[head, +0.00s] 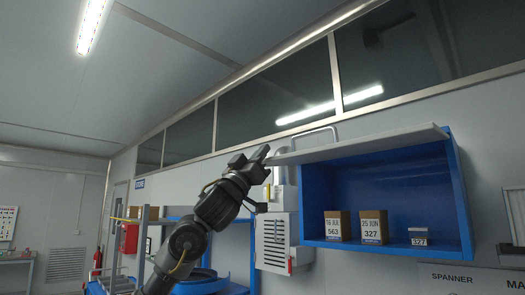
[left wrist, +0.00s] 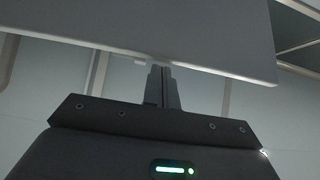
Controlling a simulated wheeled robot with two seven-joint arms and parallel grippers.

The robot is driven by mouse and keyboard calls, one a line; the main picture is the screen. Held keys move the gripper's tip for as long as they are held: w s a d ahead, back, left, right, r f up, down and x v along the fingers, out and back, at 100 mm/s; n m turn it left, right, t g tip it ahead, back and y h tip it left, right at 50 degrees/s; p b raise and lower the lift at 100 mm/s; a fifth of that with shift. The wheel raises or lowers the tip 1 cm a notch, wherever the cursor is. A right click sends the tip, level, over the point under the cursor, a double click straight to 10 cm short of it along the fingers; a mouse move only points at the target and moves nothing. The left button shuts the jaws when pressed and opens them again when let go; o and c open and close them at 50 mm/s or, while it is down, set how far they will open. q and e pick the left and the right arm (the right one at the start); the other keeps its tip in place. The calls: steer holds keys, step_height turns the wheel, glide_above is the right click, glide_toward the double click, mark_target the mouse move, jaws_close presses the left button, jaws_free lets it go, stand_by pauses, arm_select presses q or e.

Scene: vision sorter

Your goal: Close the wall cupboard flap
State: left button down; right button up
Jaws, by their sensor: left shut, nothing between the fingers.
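The blue wall cupboard (head: 462,205) is at the right in the head view, with its grey flap (head: 370,144) raised and standing out from the top, so the front is open. A metal bar handle (head: 318,130) shows at the flap's left end. My left gripper (head: 262,153) is shut and empty, just left of the flap's outer end. In the left wrist view the shut fingers (left wrist: 163,85) point at the edge of a large pale panel, the flap (left wrist: 180,30). I cannot tell whether they touch it. My right gripper is not in view.
Inside the cupboard stand two brown boxes (head: 338,226) (head: 372,226) and a small labelled box (head: 418,236). A grey wall unit (head: 273,240) hangs left of the cupboard. Blue shelving (head: 232,262) stands behind my left arm. Dark windows run above.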

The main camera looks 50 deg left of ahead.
arm_select(q)
steer(key=shift+w+a+f, duration=0.1)
steer(key=shift+a+f, duration=0.05)
steer(key=shift+f, duration=0.55)
